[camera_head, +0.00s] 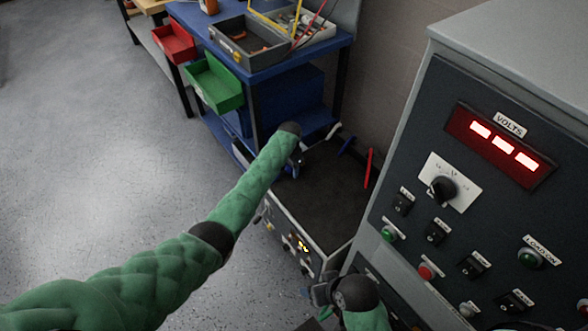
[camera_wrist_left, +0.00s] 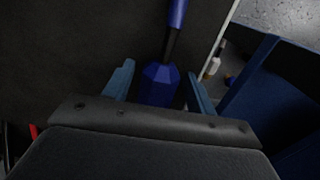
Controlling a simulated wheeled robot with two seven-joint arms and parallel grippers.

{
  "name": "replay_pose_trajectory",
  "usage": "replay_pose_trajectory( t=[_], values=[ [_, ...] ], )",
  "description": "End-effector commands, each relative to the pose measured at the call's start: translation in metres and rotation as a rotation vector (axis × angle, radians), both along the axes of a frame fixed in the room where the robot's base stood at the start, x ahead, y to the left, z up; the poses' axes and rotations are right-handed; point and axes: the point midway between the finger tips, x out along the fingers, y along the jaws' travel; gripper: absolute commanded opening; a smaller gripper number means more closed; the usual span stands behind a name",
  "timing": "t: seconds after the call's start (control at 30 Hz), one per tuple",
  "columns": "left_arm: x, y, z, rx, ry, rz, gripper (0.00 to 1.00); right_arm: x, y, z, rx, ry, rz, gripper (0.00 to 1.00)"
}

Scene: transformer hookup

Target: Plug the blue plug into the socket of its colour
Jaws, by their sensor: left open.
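The blue plug (camera_wrist_left: 159,84) stands between the two blue fingers of my left gripper (camera_wrist_left: 160,88) in the left wrist view, over a dark surface. The fingers are open, with a narrow space on either side of the plug. In the head view my left gripper (camera_head: 297,162) is over the left edge of the dark-topped box (camera_head: 325,195), and the arm hides much of that spot. Sockets (camera_head: 295,248) show small on the box's front panel; their colours are hard to tell. My right gripper (camera_head: 322,291) is low in front of the box, its jaw opening unclear.
A tall control panel (camera_head: 470,190) with switches and a red display stands at right. A blue bench (camera_head: 275,72) with red (camera_head: 174,44) and green bins (camera_head: 214,84) is behind. The left floor is clear.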

Motion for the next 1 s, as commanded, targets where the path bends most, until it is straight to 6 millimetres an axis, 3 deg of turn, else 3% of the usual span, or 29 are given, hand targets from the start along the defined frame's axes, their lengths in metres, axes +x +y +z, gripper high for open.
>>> replay_pose_trajectory(
  t=[0.27, 0.4, 0.47, 0.67, 1.0],
  values=[
    [0.0, 0.0, 0.0, 0.0, 0.0, 0.0, 0.54, 0.0, 0.001, 0.0, 0.001, -0.001, 0.0, 0.66],
    [0.0, 0.0, 0.0, 0.0, 0.0, 0.0, 0.27, 0.0, 0.001, 0.0, 0.001, 0.0, 0.0, 0.66],
    [0.0, 0.0, 0.0, 0.0, 0.0, 0.0, 0.18, 0.0, 0.0, 0.0, 0.001, 0.0, 0.0, 0.66],
    [0.0, 0.0, 0.004, 0.0, 0.0, 0.0, 0.18, 0.001, -0.001, 0.003, -0.003, 0.0, -0.001, 0.66],
    [0.0, 0.0, 0.025, 0.0, 0.0, 0.0, 0.18, 0.0, -0.001, 0.024, -0.001, 0.001, 0.0, 0.66]
  ],
)
